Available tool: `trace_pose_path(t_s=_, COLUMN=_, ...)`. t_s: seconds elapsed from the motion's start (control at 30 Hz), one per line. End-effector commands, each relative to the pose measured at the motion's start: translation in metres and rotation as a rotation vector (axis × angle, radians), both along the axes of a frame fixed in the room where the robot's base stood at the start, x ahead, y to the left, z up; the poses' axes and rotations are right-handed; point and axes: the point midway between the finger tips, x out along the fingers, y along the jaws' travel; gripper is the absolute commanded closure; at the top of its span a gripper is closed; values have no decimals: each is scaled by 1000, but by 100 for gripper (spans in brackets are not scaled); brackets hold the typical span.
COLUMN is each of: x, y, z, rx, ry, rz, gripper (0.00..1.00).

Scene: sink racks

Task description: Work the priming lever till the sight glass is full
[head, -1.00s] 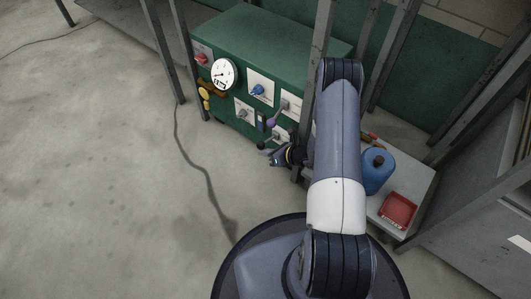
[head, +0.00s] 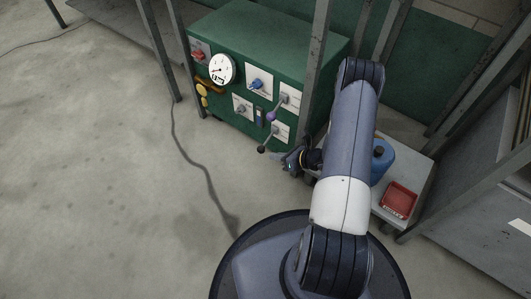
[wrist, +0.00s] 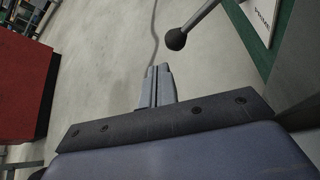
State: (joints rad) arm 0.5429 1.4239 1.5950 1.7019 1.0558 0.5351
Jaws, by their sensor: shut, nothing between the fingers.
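The priming lever's black ball end (head: 261,149) sticks out low on the front of the green unit (head: 240,35). The ball also shows in the wrist view (wrist: 176,39), near a plate lettered PRIME (wrist: 262,14). The sight glass (head: 260,117) is a small dark upright strip with some blue, left of the purple-knobbed lever; its level is too small to read. My gripper (head: 284,158) is to the right of the black ball and apart from it. In the wrist view its fingers (wrist: 157,72) are together and empty.
A gauge (head: 221,69), a red knob (head: 197,56), a blue knob (head: 256,84) and a purple-knobbed lever (head: 271,115) share the panel. Grey posts (head: 318,60) stand close to my arm. A blue container (head: 381,163) and red tray (head: 398,201) are at right.

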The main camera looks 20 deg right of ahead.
Motion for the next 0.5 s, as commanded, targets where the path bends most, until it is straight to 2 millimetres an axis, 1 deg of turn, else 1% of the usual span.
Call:
trace_pose_path(t_s=0.03, x=-5, y=-8, z=8, rx=-1, ry=0, rz=-5, gripper=100)
trace_pose_path(t_s=0.2, x=-18, y=-25, z=16, rx=-1, ry=0, rz=-2, gripper=100)
trace_pose_path(t_s=0.3, x=-22, y=-30, z=18, rx=-1, ry=1, rz=0, gripper=100)
trace_pose_path(t_s=0.5, x=-25, y=-32, z=19, rx=0, ry=1, rz=1, gripper=100)
